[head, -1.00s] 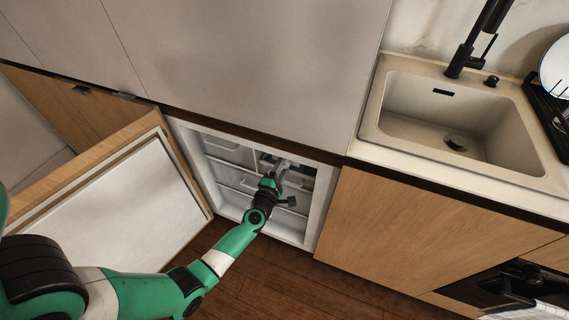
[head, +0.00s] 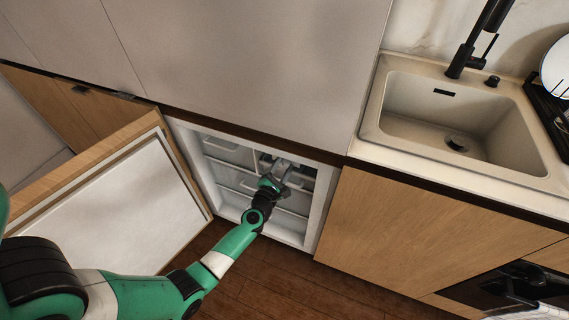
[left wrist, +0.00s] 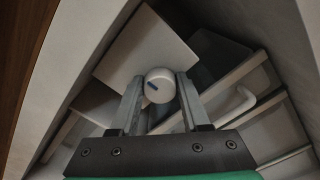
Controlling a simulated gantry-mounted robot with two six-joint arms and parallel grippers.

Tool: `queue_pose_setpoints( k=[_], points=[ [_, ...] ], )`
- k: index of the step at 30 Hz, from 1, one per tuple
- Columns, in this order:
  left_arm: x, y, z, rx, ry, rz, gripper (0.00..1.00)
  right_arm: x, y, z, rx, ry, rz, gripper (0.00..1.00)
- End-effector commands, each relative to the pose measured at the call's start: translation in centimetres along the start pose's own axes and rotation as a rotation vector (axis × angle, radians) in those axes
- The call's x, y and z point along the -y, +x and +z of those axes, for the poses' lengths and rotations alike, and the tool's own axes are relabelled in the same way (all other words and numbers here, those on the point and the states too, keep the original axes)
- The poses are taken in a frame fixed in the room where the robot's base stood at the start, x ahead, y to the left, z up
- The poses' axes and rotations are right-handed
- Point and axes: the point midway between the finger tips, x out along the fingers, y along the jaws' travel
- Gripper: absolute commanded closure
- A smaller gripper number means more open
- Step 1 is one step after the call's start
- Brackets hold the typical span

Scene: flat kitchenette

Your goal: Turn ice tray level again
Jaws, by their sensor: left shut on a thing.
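My left gripper (head: 283,165) reaches into the open freezer compartment in the head view. In the left wrist view, my left gripper (left wrist: 160,92) is shut on a round white knob (left wrist: 161,80) with a short dark mark on its face. The knob sits in front of a pale square panel (left wrist: 135,48), which looks tilted in this view. A dark space or part (left wrist: 217,55) shows beside the panel. I cannot make out the ice tray itself or tell whether it is level. My right gripper is in neither view.
The freezer door (head: 110,205) stands open on the left. White drawers (head: 228,150) fill the compartment's left side, close to my gripper. A wooden cabinet front (head: 400,235) and the sink (head: 455,125) are to the right. The wooden floor (head: 270,280) in front is clear.

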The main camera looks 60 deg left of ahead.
Motion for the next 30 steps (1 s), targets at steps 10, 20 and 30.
queue_pose_setpoints(
  k=[10,20,30],
  points=[
    [-0.1,0.0,0.1,0.001,-0.006,0.001,0.52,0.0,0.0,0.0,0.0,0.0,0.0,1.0],
    [0.0,0.0,0.0,0.0,-0.003,0.001,0.26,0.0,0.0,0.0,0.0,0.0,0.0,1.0],
    [-0.1,-3.3,0.1,-0.002,-0.002,-0.003,0.26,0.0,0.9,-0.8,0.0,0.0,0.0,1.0]
  ],
)
